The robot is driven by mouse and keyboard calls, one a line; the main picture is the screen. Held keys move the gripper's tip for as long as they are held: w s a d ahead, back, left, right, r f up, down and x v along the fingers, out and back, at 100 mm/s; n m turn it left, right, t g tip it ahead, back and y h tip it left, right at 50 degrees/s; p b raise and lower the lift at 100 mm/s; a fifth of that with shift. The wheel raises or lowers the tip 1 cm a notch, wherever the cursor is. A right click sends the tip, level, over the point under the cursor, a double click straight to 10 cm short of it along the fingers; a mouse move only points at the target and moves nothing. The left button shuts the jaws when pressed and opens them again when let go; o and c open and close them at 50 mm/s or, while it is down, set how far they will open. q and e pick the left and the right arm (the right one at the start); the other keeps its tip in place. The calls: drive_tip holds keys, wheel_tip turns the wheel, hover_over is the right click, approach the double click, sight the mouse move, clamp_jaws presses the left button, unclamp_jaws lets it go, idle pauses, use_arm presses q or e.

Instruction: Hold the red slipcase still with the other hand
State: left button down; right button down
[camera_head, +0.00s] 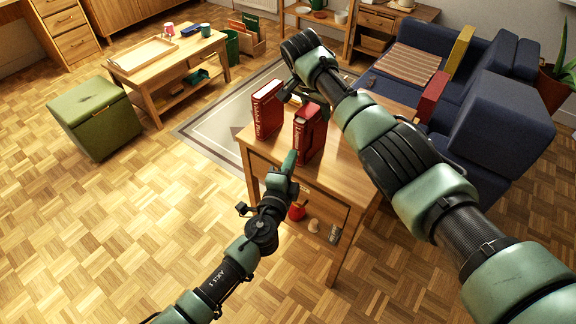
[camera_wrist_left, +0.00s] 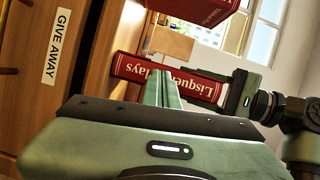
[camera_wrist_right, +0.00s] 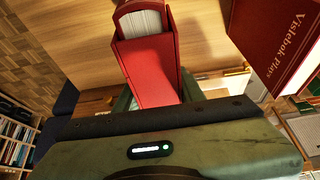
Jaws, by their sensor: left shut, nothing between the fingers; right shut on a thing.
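The red slipcase (camera_head: 309,139) stands upright on the wooden side table, with a red book in it. In the right wrist view, pale page edges show in the open end of the slipcase (camera_wrist_right: 155,78). My right gripper (camera_head: 312,98) is shut on the slipcase from the far side. My left gripper (camera_head: 290,160) is shut and empty at the near side, its tips in front of the book's spine. In the left wrist view, the fingers (camera_wrist_left: 166,88) overlap the lettered spine (camera_wrist_left: 138,72); I cannot tell whether they touch it.
Another red volume (camera_head: 266,108) stands to the left on the same table (camera_head: 340,175). The table drawer carries a "GIVE AWAY" label (camera_wrist_left: 57,46). Small objects, one red (camera_head: 297,211), sit below.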

use_arm(q)
drive_tip(key=shift+w+d, duration=0.65)
drive_tip(key=shift+w, duration=0.35)
idle(0.5)
drive_tip(key=s+a, duration=0.1)
drive_tip(key=s, duration=0.1)
drive_tip(key=s+a, duration=0.1)
drive_tip(key=shift+s+a, duration=0.35)
drive_tip(key=shift+s, duration=0.05)
use_arm(e)
drive_tip(key=c, duration=0.8)
unclamp_jaws()
drive_tip(key=shift+r, duration=0.1)
